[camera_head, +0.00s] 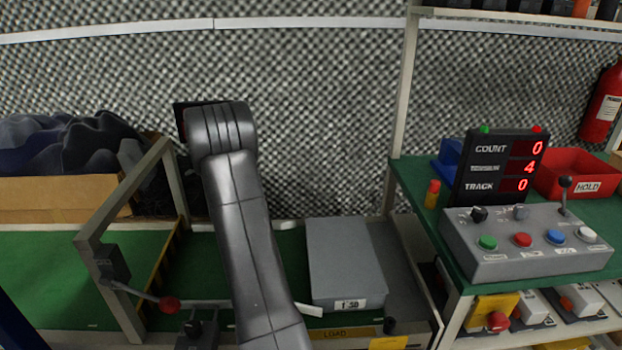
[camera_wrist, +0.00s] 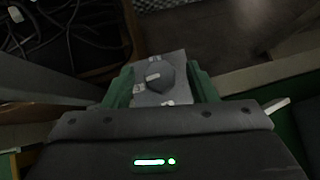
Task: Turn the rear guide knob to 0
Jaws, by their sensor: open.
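In the wrist view, a grey knob (camera_wrist: 166,74) sits on a small light grey plate (camera_wrist: 177,96) with a few pale marks around it. A white mark shows on the knob's left part; any numbers are too small to read. My gripper (camera_wrist: 159,82) is open, with its green fingers on either side of the knob and plate. I cannot tell whether they touch the knob. In the head view, my arm covers the middle of the bench and my gripper is not visible.
A metal frame (camera_head: 122,195) and a red-ended lever (camera_head: 168,304) stand left of my arm. A grey box (camera_head: 344,262) lies right of it. Further right are a button panel (camera_head: 530,250) and a display (camera_head: 501,168) reading 0, 4, 0.

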